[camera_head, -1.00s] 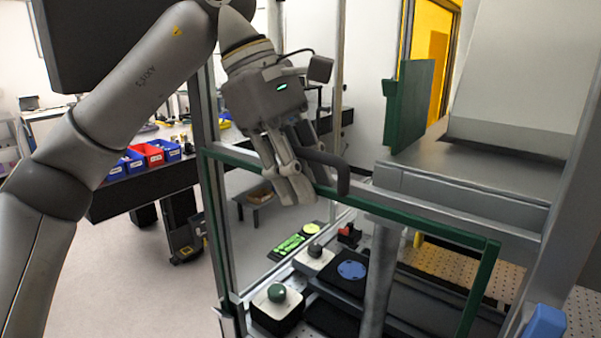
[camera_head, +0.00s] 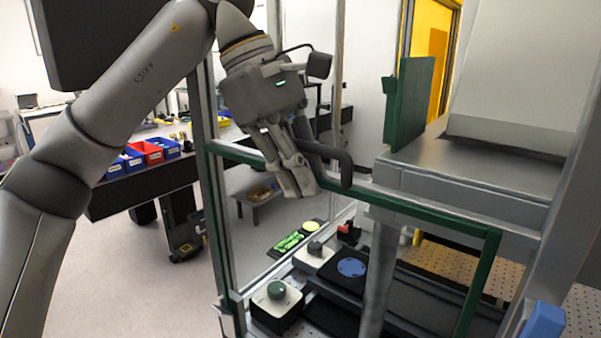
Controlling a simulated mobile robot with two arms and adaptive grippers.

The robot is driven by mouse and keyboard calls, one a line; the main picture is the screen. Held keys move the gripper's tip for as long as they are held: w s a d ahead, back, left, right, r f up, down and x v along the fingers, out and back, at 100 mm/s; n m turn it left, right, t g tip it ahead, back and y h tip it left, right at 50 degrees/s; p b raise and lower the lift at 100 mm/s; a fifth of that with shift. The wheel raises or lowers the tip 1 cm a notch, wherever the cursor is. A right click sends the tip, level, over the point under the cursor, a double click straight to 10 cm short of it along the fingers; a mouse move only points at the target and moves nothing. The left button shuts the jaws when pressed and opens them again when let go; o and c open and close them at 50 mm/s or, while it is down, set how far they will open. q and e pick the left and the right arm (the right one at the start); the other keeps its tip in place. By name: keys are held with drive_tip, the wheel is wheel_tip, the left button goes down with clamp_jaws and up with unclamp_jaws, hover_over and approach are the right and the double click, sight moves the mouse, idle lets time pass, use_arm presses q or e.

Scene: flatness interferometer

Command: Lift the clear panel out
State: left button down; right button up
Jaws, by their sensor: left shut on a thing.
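The clear panel is a see-through sheet in a green frame (camera_head: 430,209), standing upright in the front of the metal enclosure. A dark curved handle (camera_head: 338,160) is fixed at its top edge. My left gripper (camera_head: 303,186) reaches down from above and is shut on this handle; its fingers hide part of the handle and of the top rail. The panel's lower edge is out of the picture. My right gripper is not in view.
A green upright plate (camera_head: 409,103) stands behind right. A bench with blue and red bins (camera_head: 147,151) is at left.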

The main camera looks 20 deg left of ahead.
use_arm(q)
drive_tip(key=shift+r, duration=0.3)
drive_tip(key=shift+w+r+p, duration=0.1)
drive_tip(key=shift+r+p, duration=4)
drive_tip(key=shift+r, duration=0.15)
drive_tip(key=shift+r+p, duration=1)
drive_tip(key=shift+r, duration=0.1)
drive_tip(key=shift+r+p, duration=0.8)
drive_tip(key=shift+r, duration=0.4)
drive_tip(key=shift+s, duration=0.25)
